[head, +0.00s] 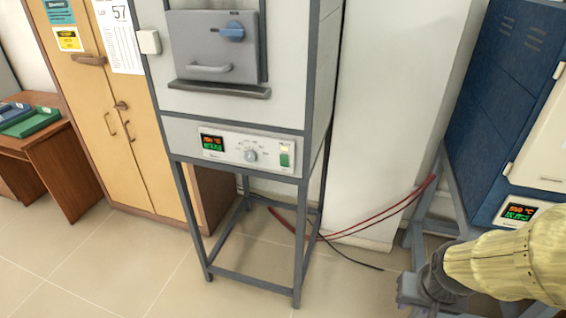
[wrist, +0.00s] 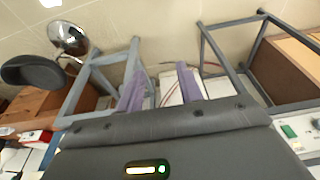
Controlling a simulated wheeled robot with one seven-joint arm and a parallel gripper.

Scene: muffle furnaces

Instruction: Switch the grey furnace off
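The grey furnace (head: 240,95) stands on a dark grey frame in the middle of the head view, its door shut. Its front panel (head: 225,148) has a lit display (head: 212,143) with orange and green digits, a round knob (head: 250,155) and a green switch (head: 285,158) at the right end. The switch also shows at the right edge of the wrist view (wrist: 289,131). My gripper (wrist: 160,88) is open and empty, its two purple fingers apart.
A blue furnace (head: 502,90) with a lit display (head: 519,212) stands at the right, close to my arm. Red and black cables (head: 375,218) run behind the grey stand. A wooden cabinet (head: 110,110) and desk (head: 55,155) stand left. The floor in front is clear.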

